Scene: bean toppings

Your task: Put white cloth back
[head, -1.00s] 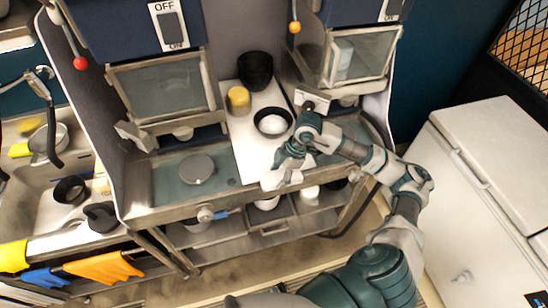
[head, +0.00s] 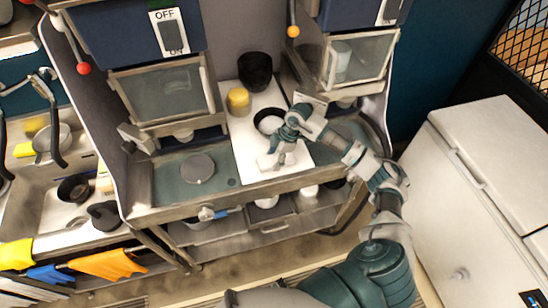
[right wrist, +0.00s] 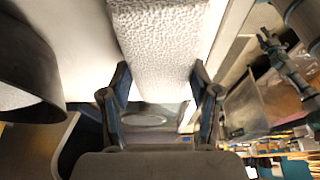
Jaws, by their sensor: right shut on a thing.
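The white cloth (head: 267,163) is in my right gripper (head: 279,154), just above the front part of the white board (head: 242,140) on the counter between the two machines. In the right wrist view the cloth (right wrist: 160,40) shows as a textured white strip between the two fingers of my right gripper (right wrist: 160,82), which is shut on it. I cannot tell whether the cloth touches the board. My left gripper is out of view.
A black bowl with white contents (head: 269,121) stands right behind the gripper. A yellow cup (head: 239,101) and a black container (head: 255,70) stand farther back. Yellow (head: 15,254), blue (head: 48,275) and orange (head: 108,264) cloths hang from the front edge at left.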

